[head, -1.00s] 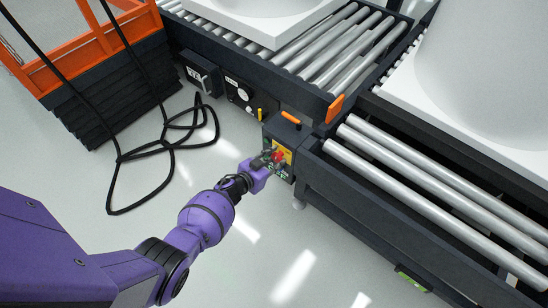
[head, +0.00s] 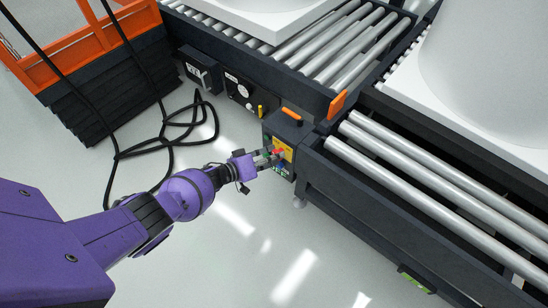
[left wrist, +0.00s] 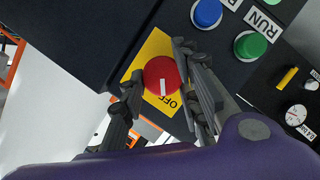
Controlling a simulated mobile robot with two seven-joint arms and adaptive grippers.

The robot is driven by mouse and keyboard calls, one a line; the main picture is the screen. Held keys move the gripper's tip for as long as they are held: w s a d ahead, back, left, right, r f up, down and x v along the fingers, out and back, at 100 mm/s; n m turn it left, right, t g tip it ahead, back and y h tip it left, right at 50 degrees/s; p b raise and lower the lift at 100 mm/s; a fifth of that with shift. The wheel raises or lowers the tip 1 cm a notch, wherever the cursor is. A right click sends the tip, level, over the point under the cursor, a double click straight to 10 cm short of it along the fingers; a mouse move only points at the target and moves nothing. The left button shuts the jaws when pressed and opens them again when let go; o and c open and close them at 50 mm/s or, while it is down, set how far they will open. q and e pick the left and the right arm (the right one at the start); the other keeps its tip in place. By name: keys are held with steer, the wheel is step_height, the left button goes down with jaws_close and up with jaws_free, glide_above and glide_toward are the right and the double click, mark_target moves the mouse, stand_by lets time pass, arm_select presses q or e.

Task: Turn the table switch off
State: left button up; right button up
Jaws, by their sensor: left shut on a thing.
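The table switch is a red round knob (left wrist: 162,76) with a white mark, on a yellow plate (left wrist: 156,48) that reads OFF, in the left wrist view. In the head view the red knob (head: 279,152) sits on the dark control box (head: 285,126) at the roller table's corner. My left gripper (left wrist: 160,88) has one finger on each side of the knob and is shut on it. It reaches the box from the left in the head view (head: 268,158). The knob's white mark points toward the bottom of the wrist view, near the OFF label. My right gripper is not in view.
A blue button (left wrist: 206,13) and a green button (left wrist: 250,45) labelled RUN sit beside the knob. Roller tables (head: 400,170) carry large white tanks (head: 490,70). A black cable (head: 160,148) lies looped on the floor near an orange-railed lift (head: 90,40).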

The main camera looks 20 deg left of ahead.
arm_select(q)
steer(key=shift+s+d+n+h, duration=0.1)
steer(key=shift+d+n+h, duration=0.2)
steer(key=shift+d+h, duration=0.15)
steer(key=shift+r+b, duration=0.1)
steer(key=shift+b, duration=0.2)
steer(key=o, duration=1)
steer(key=shift+a, duration=0.1)
steer(key=v, duration=1.2)
steer(key=shift+a, duration=0.1)
